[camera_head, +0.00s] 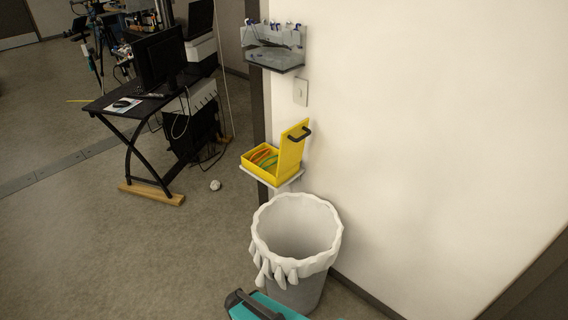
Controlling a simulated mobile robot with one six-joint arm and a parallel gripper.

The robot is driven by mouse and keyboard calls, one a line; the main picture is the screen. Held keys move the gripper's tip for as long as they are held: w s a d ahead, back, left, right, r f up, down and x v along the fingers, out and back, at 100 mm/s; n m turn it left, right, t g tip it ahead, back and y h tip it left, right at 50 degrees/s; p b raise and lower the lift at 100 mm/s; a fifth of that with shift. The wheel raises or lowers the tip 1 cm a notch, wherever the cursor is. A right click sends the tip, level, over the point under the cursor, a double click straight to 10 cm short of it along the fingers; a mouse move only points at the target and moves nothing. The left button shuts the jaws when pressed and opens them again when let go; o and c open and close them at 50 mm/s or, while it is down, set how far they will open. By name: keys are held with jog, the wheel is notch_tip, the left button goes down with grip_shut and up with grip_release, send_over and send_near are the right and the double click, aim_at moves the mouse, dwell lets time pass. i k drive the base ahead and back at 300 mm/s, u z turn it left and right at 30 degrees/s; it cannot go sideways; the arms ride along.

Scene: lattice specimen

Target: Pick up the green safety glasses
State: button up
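I cannot make out the green safety glasses for certain. An open yellow case (287,157) sits on a small wall shelf (292,183), its lid standing up at the right. Inside it lie thin orange and green curved pieces (266,160), too small to tell whether they are glasses. A grey see-through wall holder (274,57) higher up has several small blue and white items along its top and dark shapes inside, also unclear. My gripper is not in view.
A bin (300,272) with a white liner stands below the shelf against the wall. A black desk (127,103) with a monitor (160,57) stands at the left. A crumpled white ball (215,185) lies on the floor. The floor at lower left is clear.

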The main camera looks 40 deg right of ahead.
aim_at(272, 160)
jog(key=z, duration=0.85)
jog(key=k, duration=1.35)
jog(key=i, duration=0.6)
jog(key=u, duration=0.55)
jog(key=i, duration=0.8)
jog(key=u, duration=0.75)
jog(key=i, duration=0.7)
jog(key=u, duration=0.2)
